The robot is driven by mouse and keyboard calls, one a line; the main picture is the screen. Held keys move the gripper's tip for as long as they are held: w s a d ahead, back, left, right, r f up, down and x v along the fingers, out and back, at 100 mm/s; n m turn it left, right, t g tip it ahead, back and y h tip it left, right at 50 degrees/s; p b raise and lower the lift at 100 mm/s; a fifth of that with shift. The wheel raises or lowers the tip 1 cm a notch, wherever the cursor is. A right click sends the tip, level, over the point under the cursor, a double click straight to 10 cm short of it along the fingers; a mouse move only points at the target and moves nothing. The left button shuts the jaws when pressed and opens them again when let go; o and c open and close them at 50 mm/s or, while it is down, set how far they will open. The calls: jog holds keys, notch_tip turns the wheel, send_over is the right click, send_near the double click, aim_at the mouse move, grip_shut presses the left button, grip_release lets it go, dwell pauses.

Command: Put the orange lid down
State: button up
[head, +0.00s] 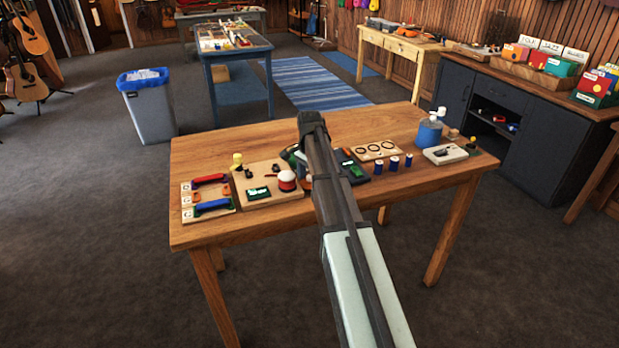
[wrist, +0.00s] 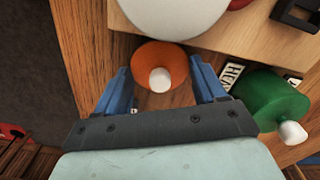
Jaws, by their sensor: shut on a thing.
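The orange lid (wrist: 148,55) is a round disc with a white knob facing the camera in the wrist view. My gripper (wrist: 160,84) has its two blue fingers on either side of the lid and is shut on it. The lid shows against the wooden tabletop, beside the edge of a lighter wooden board (wrist: 215,35). I cannot tell whether it touches the table. In the head view my arm covers the middle of the table, and I cannot make out the gripper or the lid.
In the wrist view, a green round piece (wrist: 272,100) with a white knob is close on the right, near small lettered cards. A large white round thing (wrist: 170,14) is just beyond the lid. In the head view, a blue bottle (head: 429,134) stands at the table's right; bare wood lies along the front.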

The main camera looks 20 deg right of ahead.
aim_at(309, 176)
jog(key=shift+f, duration=0.15)
jog(key=o, duration=1)
notch_tip(309, 176, up, 12)
jog(key=shift+r, duration=0.2)
